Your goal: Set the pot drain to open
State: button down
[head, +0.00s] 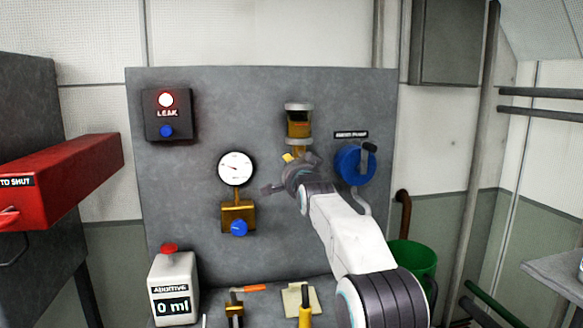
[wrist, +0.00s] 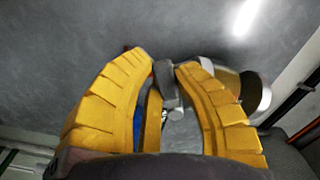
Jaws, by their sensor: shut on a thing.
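The pot (head: 299,130) is an amber cylinder with grey end caps, mounted on the grey panel. Its metal body also shows in the wrist view (wrist: 256,95), just right of my gripper. My gripper (wrist: 167,66) has its yellow fingers closed around a small dark grey lever-like piece (wrist: 165,88), which seems to be the pot drain's handle. In the head view my gripper (head: 289,159) is just below the pot, and my wrist hides the drain there. I cannot tell the drain's setting.
A blue hand pump wheel (head: 352,164) with a grey handle is close on the right. A gauge (head: 235,168) and brass valve with blue knob (head: 239,228) are left. The leak box (head: 168,115) has a lit red lamp. A green bucket (head: 413,262) stands lower right.

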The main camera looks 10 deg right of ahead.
dwell(0.4)
jog(key=c, duration=0.9)
grip_release()
jog(key=shift+a, duration=0.1)
jog(key=shift+c, duration=0.2)
jog(key=s, duration=1.2)
